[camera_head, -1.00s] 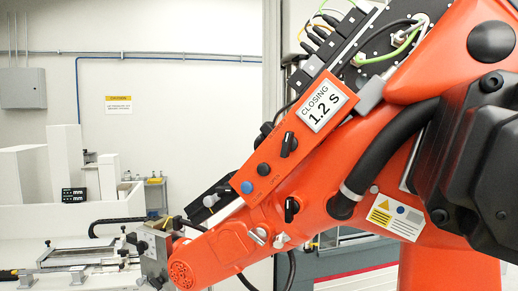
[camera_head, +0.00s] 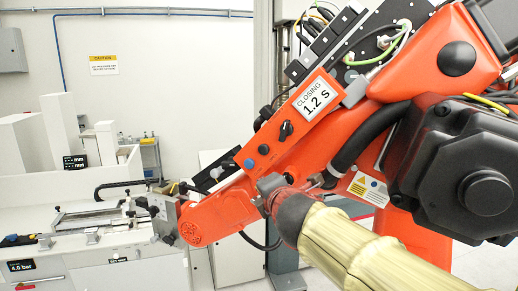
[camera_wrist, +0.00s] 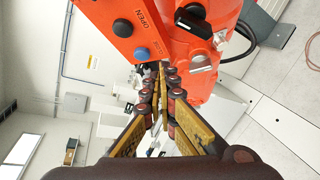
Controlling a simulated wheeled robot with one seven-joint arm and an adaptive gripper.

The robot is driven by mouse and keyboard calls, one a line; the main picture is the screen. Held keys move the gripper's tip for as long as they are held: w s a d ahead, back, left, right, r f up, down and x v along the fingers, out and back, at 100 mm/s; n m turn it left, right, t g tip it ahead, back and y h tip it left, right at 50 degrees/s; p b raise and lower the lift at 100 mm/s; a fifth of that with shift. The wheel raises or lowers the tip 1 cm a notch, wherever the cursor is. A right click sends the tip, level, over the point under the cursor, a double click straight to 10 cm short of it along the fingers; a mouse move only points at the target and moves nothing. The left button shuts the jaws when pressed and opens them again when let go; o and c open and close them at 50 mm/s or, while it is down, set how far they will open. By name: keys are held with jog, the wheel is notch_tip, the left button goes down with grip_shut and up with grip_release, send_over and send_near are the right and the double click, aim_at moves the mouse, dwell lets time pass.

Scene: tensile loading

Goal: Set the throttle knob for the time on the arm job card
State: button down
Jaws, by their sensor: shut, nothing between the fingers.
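The job card (camera_head: 315,97) on the orange arm reads "CLOSING 1.2 S". Below it on the orange panel is a black pointer knob (camera_head: 285,131). Another black knob (camera_wrist: 191,18) sits on the orange arm beside the panel in the wrist view; in the head view my gripper and wrist cover that area. I cannot read a scale on either knob or tell which is the throttle. My gripper (camera_head: 268,184) is in front of the orange arm's lower part. Its fingers are shut and empty in the wrist view (camera_wrist: 160,70), pointing past the blue button, apart from the knob.
The panel carries a black button (camera_wrist: 122,28) marked OPEN and a blue button (camera_wrist: 141,54). A silver fitting (camera_wrist: 201,62) projects from the orange arm close to my fingers. A white machine bench (camera_head: 110,275) stands at left. Open floor shows at lower right.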

aim_at(264, 150)
jog(key=s+a+r+n+y, duration=0.1)
jog(key=a+r+n+y, duration=0.1)
jog(key=a+r+n, duration=0.2)
jog(key=a+n, duration=0.1)
jog(key=n, duration=0.2)
jog(key=shift+s+r+n+y, duration=0.2)
jog(key=shift+n+y, duration=0.1)
jog(key=shift+y, duration=0.1)
jog(key=shift+w, duration=0.1)
jog(key=shift+w+d+p, duration=0.25)
jog(key=shift+w+d, duration=0.35)
jog(key=shift+w, duration=0.75)
jog(key=shift+w+d+p, duration=0.2)
jog(key=shift+w+d, duration=0.4)
jog(key=shift+w, duration=0.75)
jog(key=shift+w+d+p, duration=0.25)
jog(key=shift+w+d, duration=0.35)
jog(key=shift+w, duration=0.75)
jog(key=shift+w, duration=0.1)
jog(key=shift+w+d, duration=0.2)
jog(key=shift+w, duration=0.1)
